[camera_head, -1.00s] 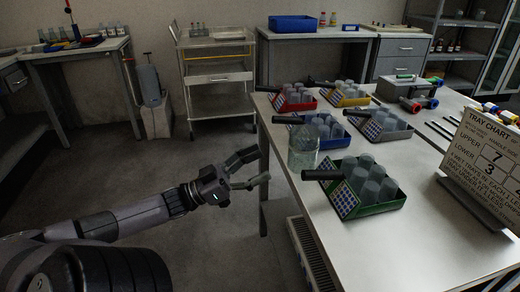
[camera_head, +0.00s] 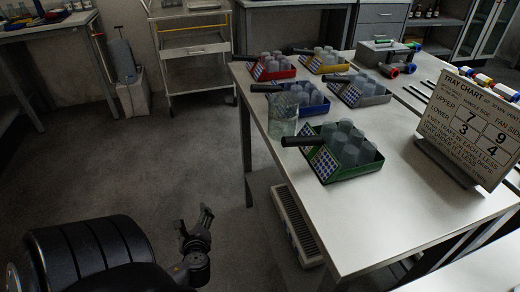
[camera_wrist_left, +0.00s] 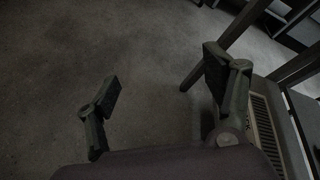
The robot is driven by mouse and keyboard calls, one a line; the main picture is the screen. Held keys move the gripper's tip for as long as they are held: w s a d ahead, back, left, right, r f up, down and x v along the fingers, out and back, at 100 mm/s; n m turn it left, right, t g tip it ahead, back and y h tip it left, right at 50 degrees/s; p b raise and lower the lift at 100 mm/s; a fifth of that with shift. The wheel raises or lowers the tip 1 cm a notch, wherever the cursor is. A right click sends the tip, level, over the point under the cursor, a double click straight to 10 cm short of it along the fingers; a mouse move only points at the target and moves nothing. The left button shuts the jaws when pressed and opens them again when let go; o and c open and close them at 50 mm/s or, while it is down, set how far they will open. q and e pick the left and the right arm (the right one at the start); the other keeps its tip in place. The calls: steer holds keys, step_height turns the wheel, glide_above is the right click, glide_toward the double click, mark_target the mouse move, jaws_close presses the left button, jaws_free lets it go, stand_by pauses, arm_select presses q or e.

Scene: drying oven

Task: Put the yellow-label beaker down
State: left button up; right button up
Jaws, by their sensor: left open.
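A clear glass beaker (camera_head: 283,115) stands upright on the table near its left edge, between the blue tray and the green tray. No yellow label can be made out on it. My left gripper (camera_head: 205,215) is low over the floor, left of the table and well apart from the beaker. In the left wrist view its two fingers (camera_wrist_left: 165,90) are spread wide with only floor between them, so it is open and empty. My right gripper is not in view.
Trays of grey cups stand on the table (camera_head: 420,220): green (camera_head: 365,168), blue (camera_head: 318,107), red (camera_head: 285,73), yellow (camera_head: 335,68) and grey (camera_head: 375,99). A tray chart sign (camera_head: 465,130) stands at the right. The table's front area is bare. A trolley (camera_head: 190,50) stands behind.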

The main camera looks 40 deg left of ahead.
arm_select(q)
steer(key=s+d+f+n+g+h, duration=0.3)
steer(key=d+f+n+h, duration=0.3)
steer(key=d+f+n, duration=0.75)
steer(key=d+f+n+g+h, duration=0.1)
steer(key=d+h, duration=0.4)
steer(key=d, duration=1.3)
steer(key=shift+s+d+f+n+g+h, duration=0.3)
steer(key=shift+s+f+n+h, duration=0.15)
steer(key=shift+f+n, duration=0.1)
steer(key=s+a+f+p, duration=0.1)
steer(key=s+p, duration=0.7)
steer(key=s, duration=0.1)
steer(key=s+a+f+g+p, duration=0.1)
steer(key=s+a+f+p, duration=0.1)
steer(key=s+p, duration=0.7)
steer(key=shift+g, duration=0.3)
steer(key=shift+s+a+f, duration=0.15)
steer(key=shift+s+f, duration=0.05)
steer(key=shift+s, duration=0.05)
steer(key=shift+c, duration=1.1)
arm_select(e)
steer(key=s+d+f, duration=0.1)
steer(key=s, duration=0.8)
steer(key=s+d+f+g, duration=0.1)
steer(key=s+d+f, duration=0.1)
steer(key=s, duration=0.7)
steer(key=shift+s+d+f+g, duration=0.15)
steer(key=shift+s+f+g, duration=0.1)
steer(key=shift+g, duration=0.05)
